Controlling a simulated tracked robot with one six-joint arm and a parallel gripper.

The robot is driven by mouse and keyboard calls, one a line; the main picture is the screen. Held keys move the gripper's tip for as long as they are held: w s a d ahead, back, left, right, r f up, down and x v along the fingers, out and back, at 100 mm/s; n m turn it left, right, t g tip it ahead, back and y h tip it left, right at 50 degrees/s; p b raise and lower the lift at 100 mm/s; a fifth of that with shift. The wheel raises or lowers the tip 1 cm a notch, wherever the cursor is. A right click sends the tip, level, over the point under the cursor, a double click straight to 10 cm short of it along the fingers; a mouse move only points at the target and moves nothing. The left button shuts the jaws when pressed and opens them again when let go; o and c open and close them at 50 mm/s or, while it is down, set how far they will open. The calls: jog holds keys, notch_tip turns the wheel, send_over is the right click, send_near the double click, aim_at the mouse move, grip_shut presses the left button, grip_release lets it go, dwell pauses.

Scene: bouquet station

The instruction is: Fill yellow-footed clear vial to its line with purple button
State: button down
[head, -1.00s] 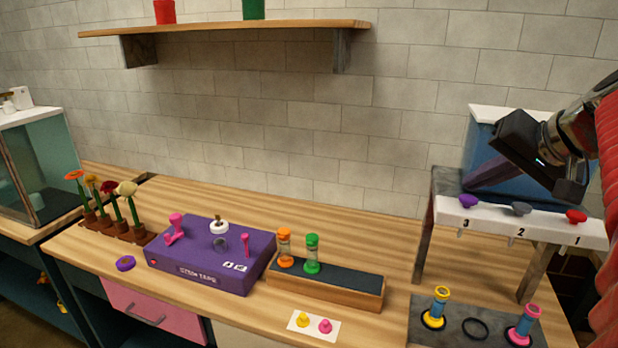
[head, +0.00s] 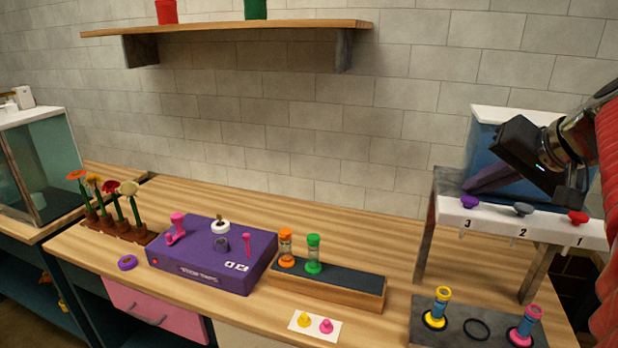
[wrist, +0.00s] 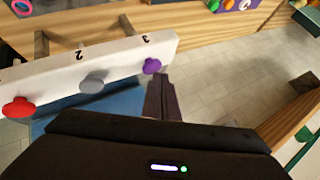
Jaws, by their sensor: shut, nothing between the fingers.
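The purple button (head: 469,202) sits above the number 3 on the white dispenser front. It also shows in the wrist view (wrist: 152,65). My gripper (head: 472,190) is shut and empty, its fingertips close by the purple button. In the wrist view my gripper (wrist: 160,80) points just below and right of the button; I cannot tell whether it touches. The yellow-footed clear vial (head: 438,307) stands upright in a ring on the grey mat (head: 455,335), below the dispenser. Its fill level and line are too small to make out.
A grey button (head: 523,209) and a red button (head: 578,217) sit right of the purple one. A pink-footed vial (head: 525,325) stands right of an empty black ring (head: 477,329). A blue tank (head: 490,140) is behind the dispenser front.

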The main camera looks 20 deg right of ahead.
aim_at(475, 202)
jog(key=shift+f, duration=0.55)
dwell(0.8)
jog(key=shift+r, duration=1)
jog(key=shift+r, duration=2.5)
